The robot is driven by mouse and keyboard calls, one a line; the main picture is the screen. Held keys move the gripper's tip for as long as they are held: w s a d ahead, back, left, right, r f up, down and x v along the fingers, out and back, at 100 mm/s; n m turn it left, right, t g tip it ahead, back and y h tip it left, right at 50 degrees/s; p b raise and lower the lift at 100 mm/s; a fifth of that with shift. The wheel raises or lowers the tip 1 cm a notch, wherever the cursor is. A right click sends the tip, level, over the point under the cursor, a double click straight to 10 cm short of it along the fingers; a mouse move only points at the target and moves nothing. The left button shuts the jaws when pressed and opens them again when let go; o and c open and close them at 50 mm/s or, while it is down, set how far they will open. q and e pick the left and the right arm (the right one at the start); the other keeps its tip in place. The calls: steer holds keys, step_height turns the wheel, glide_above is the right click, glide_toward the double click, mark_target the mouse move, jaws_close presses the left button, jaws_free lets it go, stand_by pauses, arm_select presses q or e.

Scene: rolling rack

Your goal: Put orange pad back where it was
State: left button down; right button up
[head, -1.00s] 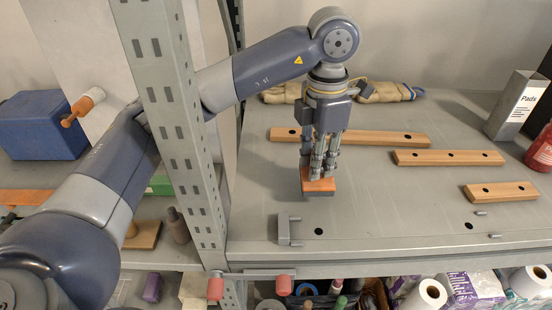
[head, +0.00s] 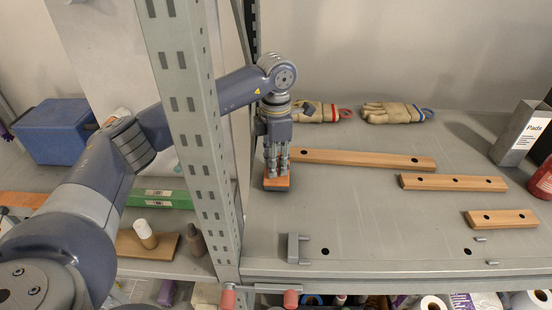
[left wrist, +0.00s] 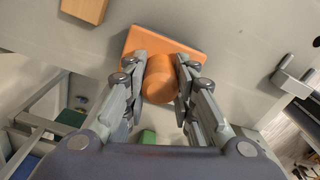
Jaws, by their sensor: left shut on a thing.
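The orange pad (head: 276,184) is a rectangular block with a grey underside, over the left part of the grey shelf top (head: 390,230), near the rack post. My left gripper (head: 277,164) points down and is shut on it. In the left wrist view the pad (left wrist: 192,46) shows as a flat orange block with a round orange knob (left wrist: 160,80) between the fingers of my gripper (left wrist: 160,72). I cannot tell whether its underside touches the shelf. My right gripper is not in view.
The perforated rack post (head: 195,130) stands left of the gripper, in front of my left arm. Wooden strips with holes (head: 365,159) lie behind and right. A grey bracket (head: 293,248) sits near the front edge. Gloves (head: 390,113) lie behind; a Pads box (head: 520,134) stands far right.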

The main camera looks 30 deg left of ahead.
arm_select(q)
steer(key=shift+f, duration=0.45)
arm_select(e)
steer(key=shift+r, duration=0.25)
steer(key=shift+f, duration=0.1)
arm_select(q)
steer(key=c, duration=1.8)
jaws_free()
steer(key=shift+f, duration=0.2)
steer(key=o, duration=0.5)
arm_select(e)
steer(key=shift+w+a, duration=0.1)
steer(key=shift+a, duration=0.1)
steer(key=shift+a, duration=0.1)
arm_select(q)
steer(key=shift+r, duration=0.1)
